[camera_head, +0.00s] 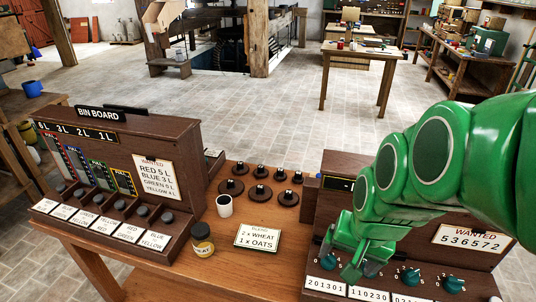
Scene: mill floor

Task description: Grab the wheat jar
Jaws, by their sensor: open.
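The wheat jar (203,247) stands upright near the front edge of the wooden table, beside the bin board. It is small, with a dark upper part and a yellow label whose text is partly readable. My gripper (361,270) is green and open, with nothing seen between its fingers. It is to the right of the jar and well apart from it, over the dial panel (405,281) on the right. My arm hides part of that panel.
A white cup (224,206) stands behind the jar. A card (258,237) reading "2 x WHEAT, 1 x OATS" lies right of it. Several dark knobbed discs (261,195) sit farther back. The bin board (125,165) rises on the left. Bare tabletop (225,268) shows in front of the card.

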